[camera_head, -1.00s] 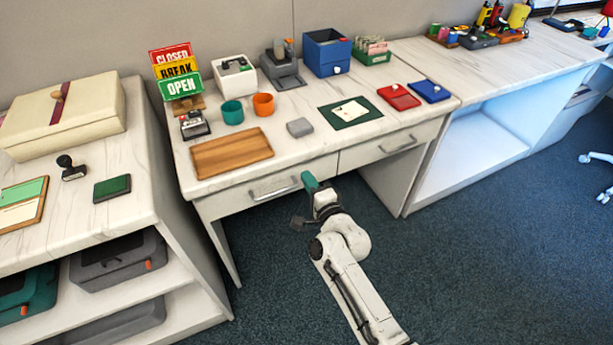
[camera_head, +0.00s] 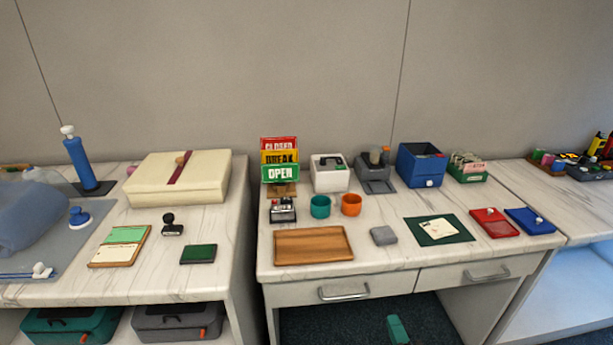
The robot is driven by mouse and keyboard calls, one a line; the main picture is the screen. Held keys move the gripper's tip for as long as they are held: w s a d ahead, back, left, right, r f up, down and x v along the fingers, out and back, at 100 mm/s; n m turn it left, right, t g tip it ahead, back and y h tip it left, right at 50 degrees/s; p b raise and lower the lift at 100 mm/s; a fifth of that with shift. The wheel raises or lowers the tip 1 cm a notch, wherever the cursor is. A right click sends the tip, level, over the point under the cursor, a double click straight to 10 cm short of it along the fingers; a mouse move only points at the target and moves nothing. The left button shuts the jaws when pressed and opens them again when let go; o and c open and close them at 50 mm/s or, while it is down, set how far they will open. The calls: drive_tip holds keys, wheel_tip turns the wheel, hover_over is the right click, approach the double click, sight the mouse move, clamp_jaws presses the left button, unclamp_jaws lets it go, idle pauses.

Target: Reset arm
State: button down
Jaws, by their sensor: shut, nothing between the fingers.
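The rest of my arm is out of the picture. I cannot make out the two fingertips, and nothing shows held there. The teal part is apart from the desk.
The desk (camera_head: 380,261) has two shut drawers with handles (camera_head: 344,291). On it are a wooden tray (camera_head: 313,246), cups, signs and boxes. A second counter (camera_head: 140,285) with a cream box (camera_head: 178,178) stands to the left. Dark carpet shows under the desk.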

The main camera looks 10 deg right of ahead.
drive_tip(key=s+d+r+n+g+p, duration=0.1)
drive_tip(key=s+n+g+p, duration=0.3)
drive_tip(key=s, duration=1.2)
drive_tip(key=s+d+r+n+g+p, duration=0.2)
drive_tip(key=s+r+n+g+p, duration=0.2)
drive_tip(key=s+n+g, duration=0.8)
drive_tip(key=s+n, duration=0.1)
drive_tip(key=s, duration=0.3)
drive_tip(key=shift+s+g+p, duration=0.3)
drive_tip(key=shift+g+p, duration=0.05)
drive_tip(key=shift+g, duration=0.05)
drive_tip(key=c, duration=1.8)
unclamp_jaws()
drive_tip(key=shift+a, duration=0.1)
drive_tip(key=shift+c, duration=0.2)
